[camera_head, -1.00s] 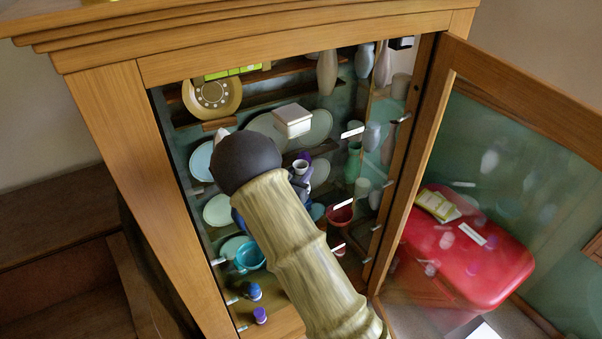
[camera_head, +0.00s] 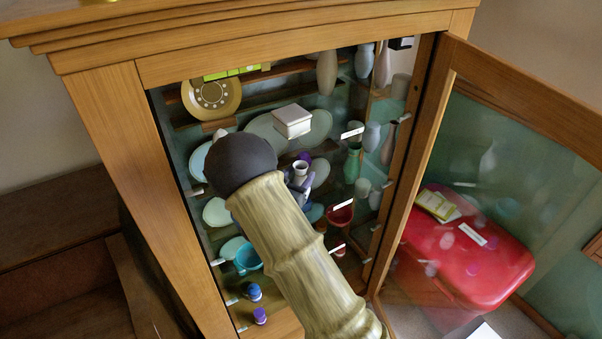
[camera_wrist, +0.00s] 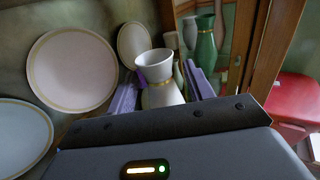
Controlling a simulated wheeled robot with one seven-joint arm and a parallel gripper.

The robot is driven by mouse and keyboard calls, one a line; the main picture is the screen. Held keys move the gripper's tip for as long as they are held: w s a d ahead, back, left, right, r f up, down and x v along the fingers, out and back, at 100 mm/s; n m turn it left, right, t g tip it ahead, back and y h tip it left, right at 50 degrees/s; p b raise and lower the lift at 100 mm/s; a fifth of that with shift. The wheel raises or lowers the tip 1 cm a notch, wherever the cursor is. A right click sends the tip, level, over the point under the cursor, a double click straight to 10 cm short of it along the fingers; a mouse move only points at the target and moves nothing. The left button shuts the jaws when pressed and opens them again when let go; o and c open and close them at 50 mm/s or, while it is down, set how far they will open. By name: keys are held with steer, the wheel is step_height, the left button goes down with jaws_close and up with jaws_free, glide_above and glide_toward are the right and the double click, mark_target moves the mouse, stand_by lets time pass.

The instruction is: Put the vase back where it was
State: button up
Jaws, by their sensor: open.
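A white vase (camera_wrist: 160,78) with a flared neck and a gold band stands upright in the wrist view. Its lower part is hidden behind my gripper body. My gripper (camera_wrist: 163,88) is open, with one purple finger on each side of the vase; I cannot tell whether either touches it. In the head view the vase's rim and neck (camera_head: 300,168) show just right of my arm, inside the open cabinet. My gripper is mostly hidden there behind my arm.
A green vase (camera_wrist: 205,48) stands behind on the right. Plates (camera_wrist: 70,70) lean at the left. A white box (camera_head: 292,122) sits above my arm. A red bowl (camera_head: 341,214) and teal bowl (camera_head: 248,258) are close by. The glass door (camera_head: 500,180) stands open at right.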

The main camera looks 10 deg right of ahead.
steer(key=v, duration=1)
steer(key=shift+s+a, duration=0.15)
steer(key=shift+s, duration=0.05)
steer(key=shift+w, duration=0.1)
